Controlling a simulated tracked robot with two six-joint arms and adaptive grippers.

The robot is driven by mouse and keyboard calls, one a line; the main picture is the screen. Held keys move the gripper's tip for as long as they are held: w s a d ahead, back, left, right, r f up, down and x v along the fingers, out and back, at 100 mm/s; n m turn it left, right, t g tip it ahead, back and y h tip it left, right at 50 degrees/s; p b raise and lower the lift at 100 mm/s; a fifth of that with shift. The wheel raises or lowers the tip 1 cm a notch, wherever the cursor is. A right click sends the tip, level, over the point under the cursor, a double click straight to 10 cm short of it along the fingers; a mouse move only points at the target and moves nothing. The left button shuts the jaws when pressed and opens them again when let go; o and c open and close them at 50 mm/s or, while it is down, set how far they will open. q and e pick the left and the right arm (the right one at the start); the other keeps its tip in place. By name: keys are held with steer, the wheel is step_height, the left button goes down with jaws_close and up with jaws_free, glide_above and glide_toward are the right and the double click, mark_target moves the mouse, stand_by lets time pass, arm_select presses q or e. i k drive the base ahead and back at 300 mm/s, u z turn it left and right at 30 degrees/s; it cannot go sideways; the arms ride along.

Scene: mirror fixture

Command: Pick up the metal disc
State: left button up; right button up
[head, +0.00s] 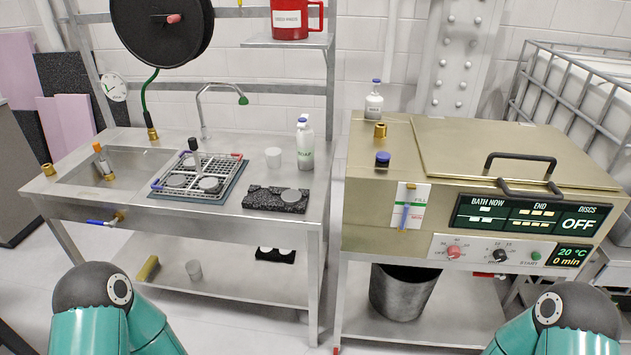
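A round grey metal disc (290,196) lies flat on the right part of a black speckled block (262,205) near the front right of the steel sink bench. Two more grey discs, a left one (176,181) and a right one (209,185), lie in the wire rack (226,170) to the left of the block. Teal links of my two arms show at the bottom left and bottom right corners. Neither gripper is in view.
A tap (204,115) rises behind the rack. The bath machine (405,160), lid closed and display reading OFF, stands right across a narrow gap. The bench's front right corner is clear.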

mark_target(290, 197)
steer(key=i, duration=1.2)
steer(key=u, duration=2.6)
steer(key=k, duration=1.3)
steer(key=z, duration=0.2)
steer(key=i, duration=0.65)
steer(key=z, duration=0.5)
